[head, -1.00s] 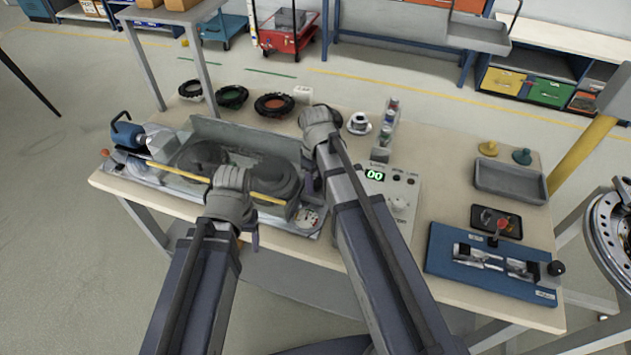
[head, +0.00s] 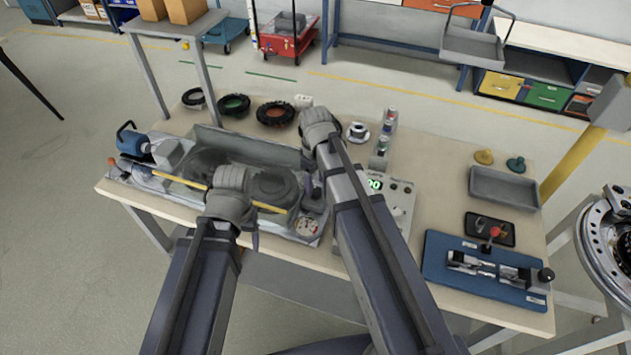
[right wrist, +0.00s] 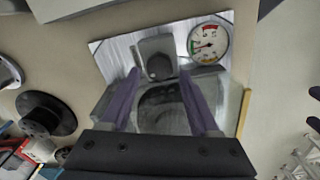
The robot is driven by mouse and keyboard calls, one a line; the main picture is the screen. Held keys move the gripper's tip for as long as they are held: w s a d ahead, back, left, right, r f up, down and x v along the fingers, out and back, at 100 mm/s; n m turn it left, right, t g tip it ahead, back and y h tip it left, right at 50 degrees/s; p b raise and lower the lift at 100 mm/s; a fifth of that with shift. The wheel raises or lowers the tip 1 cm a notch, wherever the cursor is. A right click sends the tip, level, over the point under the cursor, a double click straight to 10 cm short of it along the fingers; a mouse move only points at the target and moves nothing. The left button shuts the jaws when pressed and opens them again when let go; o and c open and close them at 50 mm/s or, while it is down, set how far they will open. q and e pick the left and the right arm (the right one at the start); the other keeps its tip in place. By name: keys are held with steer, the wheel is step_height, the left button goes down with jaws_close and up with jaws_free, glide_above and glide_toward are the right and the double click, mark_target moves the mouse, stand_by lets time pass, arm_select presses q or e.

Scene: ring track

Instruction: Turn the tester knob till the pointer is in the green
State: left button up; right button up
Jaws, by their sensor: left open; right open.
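The tester gauge (head: 307,226) sits at the front right corner of the metal-plated unit on the table. In the right wrist view the white dial (right wrist: 208,43) has red and green zones; I cannot tell for sure where its pointer rests. The dark round knob (right wrist: 158,66) is on a grey block left of the dial. My right gripper (right wrist: 160,76) is open, its purple fingers spread either side of the knob in the picture; contact is unclear. It also shows in the head view (head: 311,184). My left gripper (head: 252,232) is open, its fingers mostly hidden.
A yellow rod (head: 186,180) crosses the unit near my left wrist. A box with a green display (head: 398,196) stands right of my right arm, partly covered. A blue fixture (head: 440,258), grey tray (head: 503,203) and black rings (head: 276,113) also occupy the table.

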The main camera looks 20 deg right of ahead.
mark_target(315, 191)
step_height(315, 191, up, 4)
steer(key=shift+f+p, duration=0.25)
steer(key=shift+p, duration=1)
steer(key=shift+s, duration=0.1)
steer(key=s+a+m+h, duration=0.1)
steer(key=s+a+m, duration=0.2)
steer(key=s+a, duration=0.7)
steer(key=s, duration=0.3)
steer(key=shift+s+a+m, duration=0.15)
steer(key=shift+s+m, duration=0.25)
stand_by(1.4)
